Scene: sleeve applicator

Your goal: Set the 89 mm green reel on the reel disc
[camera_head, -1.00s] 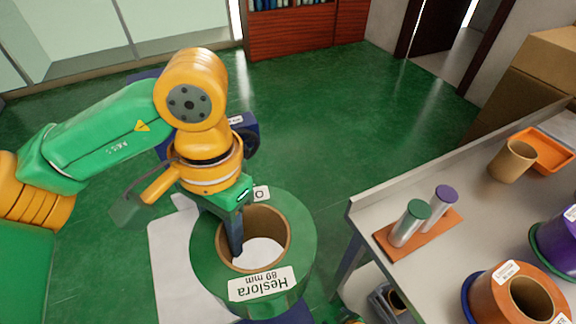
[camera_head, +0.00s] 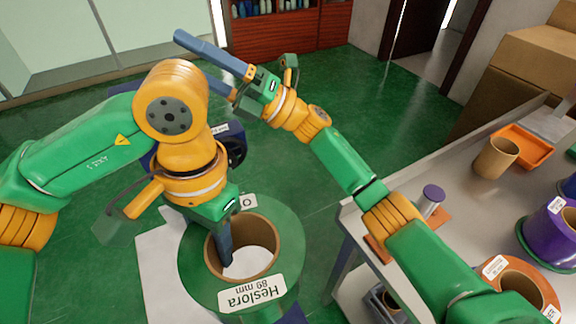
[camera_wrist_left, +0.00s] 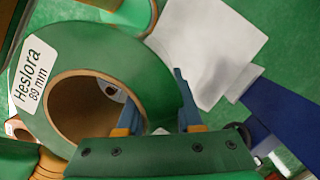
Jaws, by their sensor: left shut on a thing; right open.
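The green reel (camera_head: 291,245), labelled Heslora 89 mm, shows its wide cardboard core in the head view. It also fills the left of the left wrist view (camera_wrist_left: 112,52). My left gripper (camera_head: 225,250) is shut on the reel's ring, with one finger inside the core and the other at the outer side. My right gripper (camera_head: 194,58) is open and empty, up over the floor behind my left wrist. A dark blue machine (camera_head: 236,130) with a black round part is partly hidden behind my left gripper. I cannot make out the reel disc for certain.
A white sheet or panel (camera_head: 160,255) lies below and left of the reel. The grey table (camera_head: 460,200) at the right holds a cardboard core (camera_head: 496,158), an orange tray (camera_head: 523,145), a purple reel (camera_head: 553,228), an orange reel (camera_head: 497,272) and a purple-capped cylinder (camera_head: 433,195).

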